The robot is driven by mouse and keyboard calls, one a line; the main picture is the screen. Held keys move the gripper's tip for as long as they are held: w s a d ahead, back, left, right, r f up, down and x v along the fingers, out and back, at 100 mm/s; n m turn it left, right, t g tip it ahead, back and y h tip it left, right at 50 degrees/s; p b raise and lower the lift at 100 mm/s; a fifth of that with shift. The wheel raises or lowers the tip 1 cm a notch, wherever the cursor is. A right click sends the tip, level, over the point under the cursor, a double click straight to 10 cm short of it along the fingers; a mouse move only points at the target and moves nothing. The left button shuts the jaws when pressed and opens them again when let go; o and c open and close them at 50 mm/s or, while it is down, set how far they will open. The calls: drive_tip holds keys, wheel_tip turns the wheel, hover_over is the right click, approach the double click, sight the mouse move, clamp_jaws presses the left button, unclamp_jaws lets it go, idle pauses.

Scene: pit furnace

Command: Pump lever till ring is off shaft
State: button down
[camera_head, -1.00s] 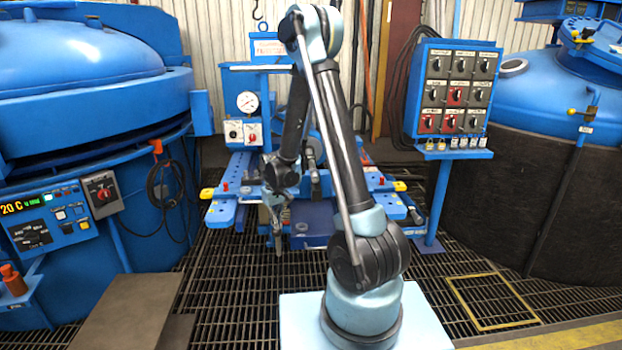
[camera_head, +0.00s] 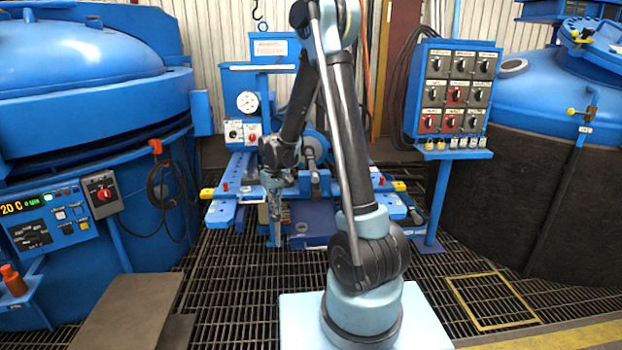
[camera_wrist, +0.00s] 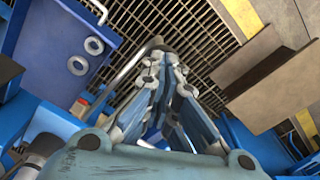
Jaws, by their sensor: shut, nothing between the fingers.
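My gripper (camera_head: 274,238) hangs in front of the blue press bench, fingers pointing down. In the wrist view my gripper (camera_wrist: 160,58) is shut and holds nothing. A bent metal rod with a dark rounded end, which looks like the lever (camera_wrist: 126,74), runs close beside the fingers in the wrist view. I cannot tell whether they touch. Two pale rings (camera_wrist: 78,65) lie apart on a blue surface to the left in that view. I cannot make out the shaft or a ring on it; my arm covers the middle of the press in the head view.
The press carries a pressure gauge (camera_head: 247,102) on its left. A control panel (camera_head: 456,90) stands to the right. A large blue furnace (camera_head: 85,55) is at the left and a dark vessel (camera_head: 540,190) at the right. The grating floor (camera_head: 235,300) before the press is open.

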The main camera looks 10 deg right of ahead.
sight(276, 222)
drive_tip(key=f, duration=0.2)
drive_tip(key=s+f, duration=0.1)
drive_tip(key=f, duration=0.2)
drive_tip(key=s+f, duration=0.1)
drive_tip(key=f, duration=0.2)
drive_tip(key=shift+f, duration=0.1)
drive_tip(key=w+r, duration=0.1)
drive_tip(key=r, duration=0.6)
drive_tip(key=w+r, duration=0.1)
drive_tip(key=r, duration=0.2)
drive_tip(key=shift+w+r, duration=0.3)
drive_tip(key=shift+r, duration=0.05)
drive_tip(key=s+f, duration=0.1)
drive_tip(key=f, duration=0.6)
drive_tip(key=s+f, duration=0.1)
drive_tip(key=f, duration=0.2)
drive_tip(key=shift+s+f, duration=0.3)
drive_tip(key=shift+f, duration=0.05)
drive_tip(key=w+r, duration=0.1)
drive_tip(key=r, duration=0.6)
drive_tip(key=w+r, duration=0.1)
drive_tip(key=r, duration=0.2)
drive_tip(key=shift+w+r, duration=0.3)
drive_tip(key=shift+r, duration=0.1)
drive_tip(key=shift+r, duration=0.1)
